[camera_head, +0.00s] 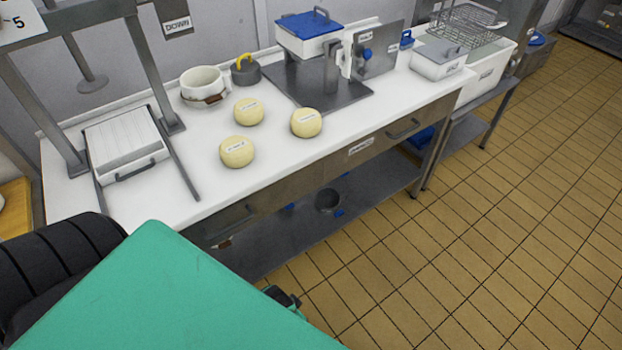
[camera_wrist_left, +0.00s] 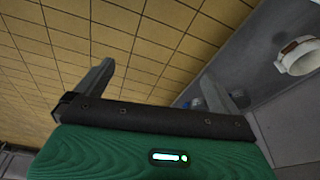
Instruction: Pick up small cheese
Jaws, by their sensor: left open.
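Three small round pale-yellow cheeses with white labels sit on the white worktop in the head view: one at the back (camera_head: 248,111), one at the front left (camera_head: 237,151) and one at the right (camera_head: 306,122). They stand apart. My left gripper (camera_wrist_left: 155,88) is open and empty in the left wrist view, with tiled floor and a grey shelf beyond its fingers. In the head view my green arm hides most of it; a dark part shows below the table edge, away from the cheeses. No cheese shows in the wrist view. My right gripper is not in view.
A white pot (camera_wrist_left: 298,56) shows in the wrist view. Tiled floor (camera_head: 480,220) at right is clear.

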